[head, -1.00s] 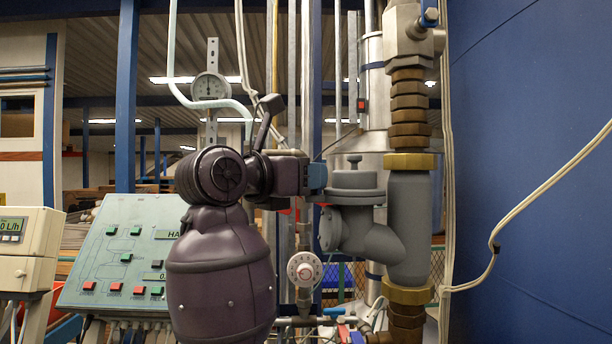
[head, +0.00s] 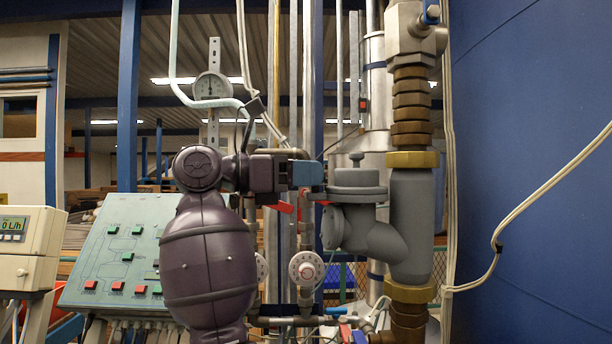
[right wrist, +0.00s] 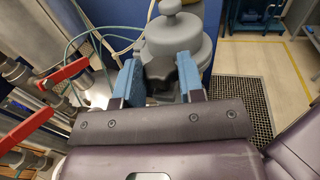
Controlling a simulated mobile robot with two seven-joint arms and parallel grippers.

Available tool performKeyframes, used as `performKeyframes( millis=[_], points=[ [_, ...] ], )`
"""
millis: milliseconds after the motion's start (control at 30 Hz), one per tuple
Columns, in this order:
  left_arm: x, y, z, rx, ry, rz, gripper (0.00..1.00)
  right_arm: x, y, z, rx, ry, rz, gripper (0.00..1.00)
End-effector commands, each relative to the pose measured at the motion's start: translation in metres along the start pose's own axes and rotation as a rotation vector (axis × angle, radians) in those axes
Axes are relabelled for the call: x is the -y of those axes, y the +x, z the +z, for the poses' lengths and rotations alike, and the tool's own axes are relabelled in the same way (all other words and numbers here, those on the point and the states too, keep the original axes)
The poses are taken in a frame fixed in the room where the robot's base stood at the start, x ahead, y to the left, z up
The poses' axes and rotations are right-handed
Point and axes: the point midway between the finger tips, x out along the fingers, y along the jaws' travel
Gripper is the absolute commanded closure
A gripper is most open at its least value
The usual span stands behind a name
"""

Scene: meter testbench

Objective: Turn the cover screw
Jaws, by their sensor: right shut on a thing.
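The grey meter housing (head: 356,215) stands beside a vertical pipe in the head view, with a round flanged cover (head: 356,180) and small top knob. My right gripper (head: 318,173) comes in from the left, its blue fingers at the housing's left side. In the right wrist view, the gripper (right wrist: 160,80) has a blue finger on each side of a dark lobed knob, which I take as the cover screw (right wrist: 160,68), and is shut on it. The grey cover (right wrist: 174,38) lies just beyond. In the head view the screw is hidden. My left gripper is not in view.
Red-handled valves (right wrist: 62,75) and thin hoses lie left of the gripper in the right wrist view. A white dial (head: 305,268) sits below it in the head view. A sloped control panel (head: 115,255) stands left. The blue wall (head: 530,150) is at right.

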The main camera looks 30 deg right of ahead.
Motion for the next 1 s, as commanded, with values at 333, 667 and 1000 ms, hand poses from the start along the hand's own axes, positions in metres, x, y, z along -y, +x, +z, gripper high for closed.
performKeyframes(
  millis=[333,667,1000],
  points=[
    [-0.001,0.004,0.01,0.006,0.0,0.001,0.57,-0.007,0.002,0.0,0.002,0.0,-0.331,0.88],
    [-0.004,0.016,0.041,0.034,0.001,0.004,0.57,-0.013,0.004,-0.005,0.003,-0.002,-0.638,0.88],
    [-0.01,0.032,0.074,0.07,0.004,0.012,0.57,-0.017,0.005,-0.007,0.007,-0.005,-0.856,0.88]
  ],
)
